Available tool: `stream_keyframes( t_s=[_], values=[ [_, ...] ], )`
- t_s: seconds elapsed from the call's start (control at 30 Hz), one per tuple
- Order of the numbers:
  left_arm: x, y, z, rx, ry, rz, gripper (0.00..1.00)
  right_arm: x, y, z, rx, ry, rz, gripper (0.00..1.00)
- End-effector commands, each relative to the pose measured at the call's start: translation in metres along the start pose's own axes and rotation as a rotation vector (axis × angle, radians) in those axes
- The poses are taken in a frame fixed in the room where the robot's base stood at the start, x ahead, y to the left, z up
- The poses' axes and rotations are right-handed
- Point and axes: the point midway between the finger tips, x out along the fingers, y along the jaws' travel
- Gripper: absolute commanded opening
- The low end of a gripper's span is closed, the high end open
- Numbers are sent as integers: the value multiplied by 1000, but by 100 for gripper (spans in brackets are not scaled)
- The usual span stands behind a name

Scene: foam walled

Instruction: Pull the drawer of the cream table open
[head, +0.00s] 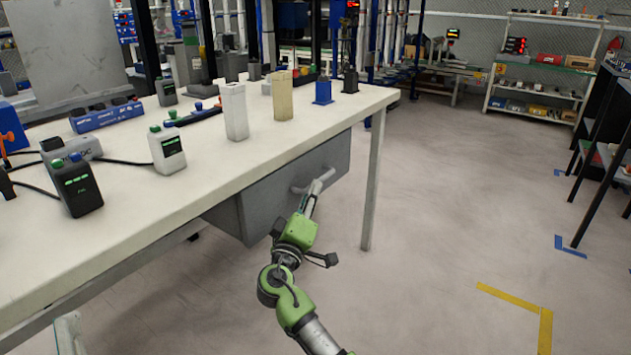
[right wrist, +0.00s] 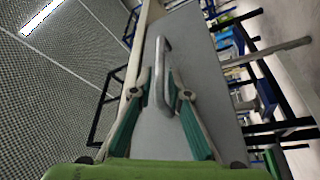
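The cream table (head: 215,165) runs across the left and middle of the head view. Its grey drawer (head: 270,200) sits under the table top, its front close beneath the table's edge, with no open gap visible. A light grey bar handle (head: 325,177) stands out from the drawer front. My right gripper (head: 309,205), green, is at this handle. In the right wrist view the handle (right wrist: 160,72) lies between the two fingertips (right wrist: 162,92), which look closed in on it from both sides. My left gripper is not in view.
On the table top stand a white block (head: 234,112), a beige block (head: 282,97), a blue-based item (head: 323,90) and several small devices. A table leg (head: 373,185) is just right of the drawer. The floor (head: 440,220) to the right is clear, with yellow tape.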

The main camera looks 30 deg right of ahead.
Motion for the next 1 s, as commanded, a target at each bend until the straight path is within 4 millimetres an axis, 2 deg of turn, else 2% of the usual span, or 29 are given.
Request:
stream_keyframes(
  t_s=[0.1, 0.3, 0.6, 0.67, 0.7, 1.0],
  values=[
    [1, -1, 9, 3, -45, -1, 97, 19, 0, 0, -2, -1, 1, 16],
    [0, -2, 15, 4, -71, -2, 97, 35, 0, 0, 0, 0, -1, 16],
    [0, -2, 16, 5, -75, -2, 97, 38, -1, 0, 0, 0, -1, 16],
    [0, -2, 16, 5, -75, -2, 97, 38, -1, 0, 0, 0, -1, 3],
    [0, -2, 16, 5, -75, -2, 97, 38, -1, 0, 0, 0, -1, 0],
    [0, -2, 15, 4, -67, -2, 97, 40, 0, 4, -1, 0, -1, 0]
  ],
)
